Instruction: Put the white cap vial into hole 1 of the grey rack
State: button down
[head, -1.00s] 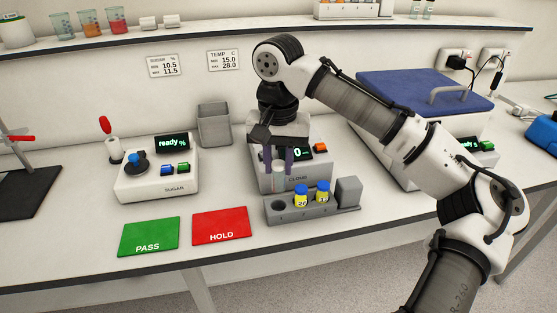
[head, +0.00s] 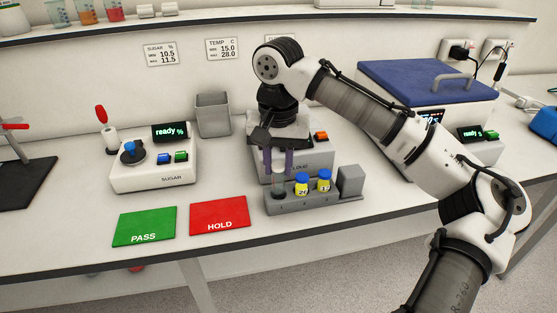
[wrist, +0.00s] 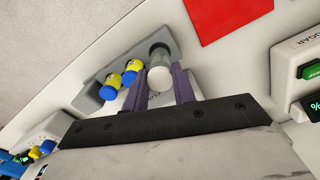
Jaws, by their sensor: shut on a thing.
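My gripper (head: 278,164) is shut on the white cap vial (head: 278,187), its two purple fingers on either side. In the wrist view the vial's white cap (wrist: 158,78) shows between the fingertips (wrist: 167,84). The vial looks upright, with its lower end at the leftmost hole of the grey rack (head: 325,204). I cannot tell how deep it sits. Two vials with blue caps and yellow labels, one (head: 302,184) beside the other (head: 324,181), stand in the rack to its right.
A cloud meter (head: 312,163) stands right behind the rack. A red HOLD mat (head: 219,218) and a green PASS mat (head: 145,228) lie to the left, before the sugar meter (head: 150,172). A grey bin (head: 213,116) stands behind.

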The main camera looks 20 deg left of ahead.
aim_at(279, 166)
jog(key=shift+p, duration=0.4)
jog(key=shift+f+b, duration=0.35)
jog(key=shift+f, duration=1.5)
dwell(1.1)
jog(key=c, duration=1.1)
grip_release()
